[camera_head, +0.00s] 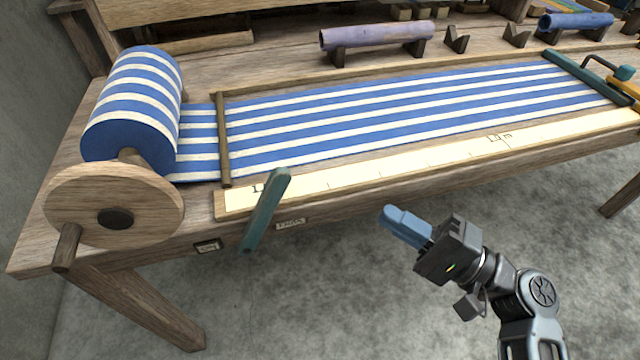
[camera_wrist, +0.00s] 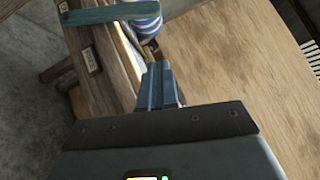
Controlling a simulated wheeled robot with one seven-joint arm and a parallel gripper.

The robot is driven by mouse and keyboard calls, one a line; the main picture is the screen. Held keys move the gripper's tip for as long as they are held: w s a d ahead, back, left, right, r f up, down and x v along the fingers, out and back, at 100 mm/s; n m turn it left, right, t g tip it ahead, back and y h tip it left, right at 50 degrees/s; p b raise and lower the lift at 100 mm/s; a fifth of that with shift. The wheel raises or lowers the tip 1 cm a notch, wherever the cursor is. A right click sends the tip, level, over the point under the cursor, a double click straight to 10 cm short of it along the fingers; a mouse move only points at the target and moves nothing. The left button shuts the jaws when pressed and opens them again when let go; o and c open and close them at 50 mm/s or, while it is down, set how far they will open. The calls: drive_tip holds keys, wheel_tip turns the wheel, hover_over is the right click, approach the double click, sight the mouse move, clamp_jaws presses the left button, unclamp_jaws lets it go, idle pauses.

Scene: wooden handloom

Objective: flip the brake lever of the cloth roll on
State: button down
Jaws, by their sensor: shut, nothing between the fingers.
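The brake lever is a teal bar (camera_head: 265,210) at the table's front edge, right of the cloth roll. It leans, its upper end to the right and its lower end hanging below the edge, between two small plates. The left plate (camera_head: 207,246) seems to read ON; the right plate (camera_head: 290,224) is hard to read. The blue-and-white striped cloth roll (camera_head: 135,105) sits at the left. My gripper (camera_head: 388,212) is shut and empty, right of the lever and apart from it, in front of the table. In the wrist view the lever (camera_wrist: 110,13) crosses the top left, beyond my fingers (camera_wrist: 158,75).
A wooden disc (camera_head: 85,205) with a peg handle stands at the roll's near end. A pale ruler strip (camera_head: 420,159) runs along the front edge beside the striped cloth (camera_head: 380,112). A purple roll (camera_head: 377,36) rests at the back. The floor in front is clear.

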drive_tip(key=shift+a, duration=0.1)
drive_tip(key=p, duration=0.3)
approach(272, 177)
drive_tip(key=shift+w+a, duration=0.45)
drive_tip(key=shift+w, duration=0.3)
drive_tip(key=shift+w+a, duration=0.4)
drive_tip(key=shift+w, duration=0.4)
drive_tip(key=shift+w+a, duration=0.45)
drive_tip(key=shift+w, duration=0.3)
drive_tip(key=shift+r, duration=0.1)
drive_tip(key=a+r+n+p, duration=0.1)
drive_tip(key=p, duration=0.1)
drive_tip(key=s+a+r+n+g+h+p, duration=0.1)
drive_tip(key=a+p, duration=0.1)
drive_tip(key=a+r+n+p, duration=0.1)
drive_tip(key=a+r+p, duration=0.1)
drive_tip(key=shift+s+a+h, duration=0.2)
drive_tip(key=shift+s+h, duration=0.1)
drive_tip(key=shift+h, duration=0.1)
drive_tip(key=s+a, duration=0.2)
drive_tip(key=a, duration=0.5)
drive_tip(key=shift+r+g+p, duration=0.2)
drive_tip(key=shift+g+p, duration=0.1)
drive_tip(key=shift+p, duration=0.05)
